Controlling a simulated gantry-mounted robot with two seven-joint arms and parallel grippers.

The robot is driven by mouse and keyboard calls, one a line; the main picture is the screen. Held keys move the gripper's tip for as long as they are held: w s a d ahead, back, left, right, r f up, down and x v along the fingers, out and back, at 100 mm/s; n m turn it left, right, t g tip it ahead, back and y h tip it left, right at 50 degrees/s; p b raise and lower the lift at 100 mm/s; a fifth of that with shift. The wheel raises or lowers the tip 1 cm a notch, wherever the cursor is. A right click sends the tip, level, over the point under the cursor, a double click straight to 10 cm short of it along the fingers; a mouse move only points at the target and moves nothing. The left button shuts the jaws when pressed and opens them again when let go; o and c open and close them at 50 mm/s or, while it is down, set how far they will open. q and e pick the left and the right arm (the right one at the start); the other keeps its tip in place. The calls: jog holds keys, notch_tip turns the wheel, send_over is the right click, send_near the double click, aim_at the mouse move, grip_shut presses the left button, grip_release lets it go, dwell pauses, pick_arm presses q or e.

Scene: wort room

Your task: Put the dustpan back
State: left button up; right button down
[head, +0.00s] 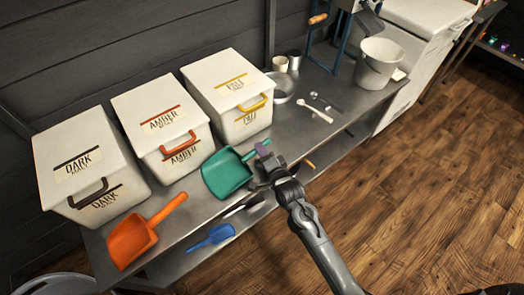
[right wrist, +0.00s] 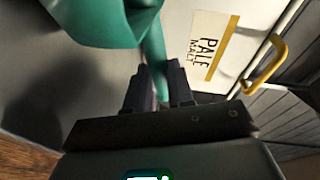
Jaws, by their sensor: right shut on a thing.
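A green dustpan (head: 226,174) with a wide scoop-shaped pan and a straight handle is in my right gripper (head: 264,155). It is by the table's front edge, in front of the AMBER and PALE bins. In the right wrist view the dark fingers (right wrist: 158,88) are closed around the green handle (right wrist: 154,50), and the pan (right wrist: 95,22) spreads to the upper left. It looks held above the table, but the exact height cannot be told. My left gripper is not in view.
White DARK (head: 85,160), AMBER (head: 160,125) and PALE (head: 228,95) bins line the table's back. An orange scoop (head: 135,240) lies front left; a blue scoop (head: 212,237) lies lower. Spoons (head: 315,110), a metal pan (head: 282,88) and a white bucket (head: 378,65) stand to the right.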

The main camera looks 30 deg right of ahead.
jog(key=c, duration=0.9)
grip_release()
